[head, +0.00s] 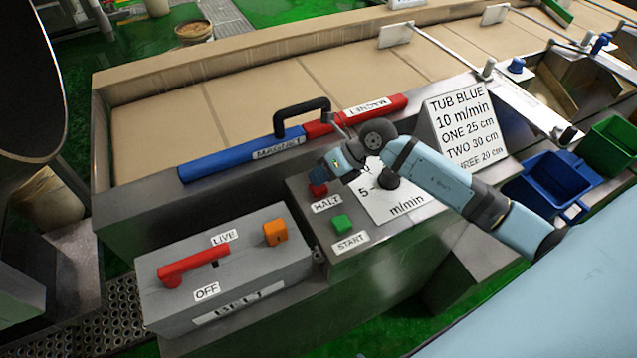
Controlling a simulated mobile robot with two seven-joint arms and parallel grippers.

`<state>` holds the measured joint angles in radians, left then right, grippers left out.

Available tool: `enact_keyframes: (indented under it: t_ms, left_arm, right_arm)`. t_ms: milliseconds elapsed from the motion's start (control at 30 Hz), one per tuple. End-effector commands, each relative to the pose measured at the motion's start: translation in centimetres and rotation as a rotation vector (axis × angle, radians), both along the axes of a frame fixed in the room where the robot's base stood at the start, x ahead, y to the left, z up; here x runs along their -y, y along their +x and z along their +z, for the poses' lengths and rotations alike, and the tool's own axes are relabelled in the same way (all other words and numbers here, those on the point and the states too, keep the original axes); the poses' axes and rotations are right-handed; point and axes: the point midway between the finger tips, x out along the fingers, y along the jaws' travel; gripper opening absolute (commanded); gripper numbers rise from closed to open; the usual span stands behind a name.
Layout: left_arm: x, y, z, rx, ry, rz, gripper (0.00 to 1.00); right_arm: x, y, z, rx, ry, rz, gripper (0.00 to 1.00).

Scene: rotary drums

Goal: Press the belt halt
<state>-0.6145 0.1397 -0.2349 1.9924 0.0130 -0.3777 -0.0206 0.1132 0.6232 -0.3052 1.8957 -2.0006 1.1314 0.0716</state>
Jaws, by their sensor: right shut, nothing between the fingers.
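The red halt button (318,191) sits on the grey control panel, just above its HALT label (326,203). The green start button (343,222) is below and to the right of it, with a START label. My right gripper (318,174) is shut and empty, its fingertips right at the halt button and hiding its upper part. I cannot tell whether they touch it. My left gripper is not in view.
A grey BELT box (215,275) with a red lever and an orange block stands at the front left. A blue-and-red magnet bar (225,160) with a black handle lies behind the panel. Blue (552,182) and green (610,145) bins stand at right.

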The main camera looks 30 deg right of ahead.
Motion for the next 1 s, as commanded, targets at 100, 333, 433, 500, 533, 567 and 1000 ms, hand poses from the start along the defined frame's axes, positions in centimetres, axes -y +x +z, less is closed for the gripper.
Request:
enact_keyframes:
  t_ms: [100,333,433,500,533,567,1000]
  left_arm:
    - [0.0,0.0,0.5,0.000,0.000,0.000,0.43]
    - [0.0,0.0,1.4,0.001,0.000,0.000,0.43]
    - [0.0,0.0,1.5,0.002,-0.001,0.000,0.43]
    - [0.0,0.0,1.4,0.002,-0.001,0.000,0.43]
    - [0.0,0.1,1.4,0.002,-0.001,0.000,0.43]
    - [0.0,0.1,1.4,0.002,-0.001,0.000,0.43]
    - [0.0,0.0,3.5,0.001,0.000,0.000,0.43]
  right_arm:
    - [0.0,0.0,0.6,-0.001,0.000,0.001,0.00]
    - [0.0,0.0,1.8,0.001,0.000,0.001,0.00]
    - [0.0,0.0,1.8,0.000,0.000,0.000,0.00]
    - [0.0,0.0,1.8,0.000,0.000,0.000,0.00]
    - [0.0,0.0,1.8,0.000,0.000,0.000,0.00]
    - [0.0,0.0,1.8,0.000,0.000,0.000,0.00]
    - [0.0,0.0,4.6,0.001,-0.001,0.000,0.00]
